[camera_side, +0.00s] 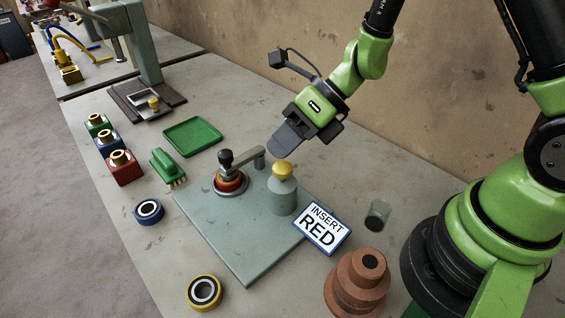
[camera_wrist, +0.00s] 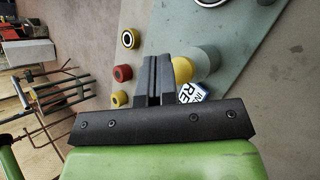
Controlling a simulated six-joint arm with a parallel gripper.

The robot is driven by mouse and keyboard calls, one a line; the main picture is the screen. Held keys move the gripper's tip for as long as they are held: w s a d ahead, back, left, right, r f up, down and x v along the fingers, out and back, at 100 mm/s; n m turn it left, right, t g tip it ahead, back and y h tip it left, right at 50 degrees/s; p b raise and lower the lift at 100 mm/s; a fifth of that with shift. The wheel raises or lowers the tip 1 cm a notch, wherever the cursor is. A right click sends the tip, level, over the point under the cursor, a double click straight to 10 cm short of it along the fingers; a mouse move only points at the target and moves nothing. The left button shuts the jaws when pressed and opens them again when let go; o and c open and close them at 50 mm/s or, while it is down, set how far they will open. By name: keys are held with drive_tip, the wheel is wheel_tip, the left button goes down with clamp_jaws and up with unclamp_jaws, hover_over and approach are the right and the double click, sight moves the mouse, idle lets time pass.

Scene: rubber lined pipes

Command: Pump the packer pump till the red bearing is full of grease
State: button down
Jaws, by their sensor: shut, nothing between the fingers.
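The packer pump is a grey-green plate (camera_side: 245,255) with an upright grey cylinder (camera_side: 283,198) topped by a yellow knob (camera_side: 283,169). The red bearing (camera_side: 231,184) sits on the plate left of the cylinder, under a black-knobbed clamp (camera_side: 227,163) with an arm reaching right. How much grease it holds cannot be seen. My gripper (camera_side: 284,143) is shut and empty, just above the yellow knob and apart from it in the side view. In the wrist view the yellow knob (camera_wrist: 182,68) shows just right of my shut fingers (camera_wrist: 160,66), partly hidden by them.
An "INSERT RED" sign (camera_side: 322,228) stands right of the plate. A blue bearing (camera_side: 149,212) and a yellow bearing (camera_side: 204,292) lie at the left and front. A green brush (camera_side: 167,168), green tray (camera_side: 193,137), glass (camera_side: 378,215) and brown stepped cones (camera_side: 357,284) surround it.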

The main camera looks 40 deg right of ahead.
sight(284, 164)
drive_tip(key=shift+r, duration=0.1)
drive_tip(key=shift+r, duration=2.5)
drive_tip(key=shift+s+r+n, duration=0.2)
drive_tip(key=shift+r+n, duration=0.15)
drive_tip(key=shift+n, duration=0.05)
drive_tip(key=s+d+r+n+t+h, duration=0.1)
drive_tip(key=s+d+r+n+h, duration=0.2)
drive_tip(key=n, duration=1)
drive_tip(key=s+d+r+n+t+h, duration=0.2)
drive_tip(key=s+d+r+n, duration=0.3)
drive_tip(key=s+r+n, duration=0.4)
drive_tip(key=s+n+h, duration=0.1)
drive_tip(key=s+n, duration=0.1)
drive_tip(key=n, duration=0.3)
drive_tip(key=shift+s, duration=0.35)
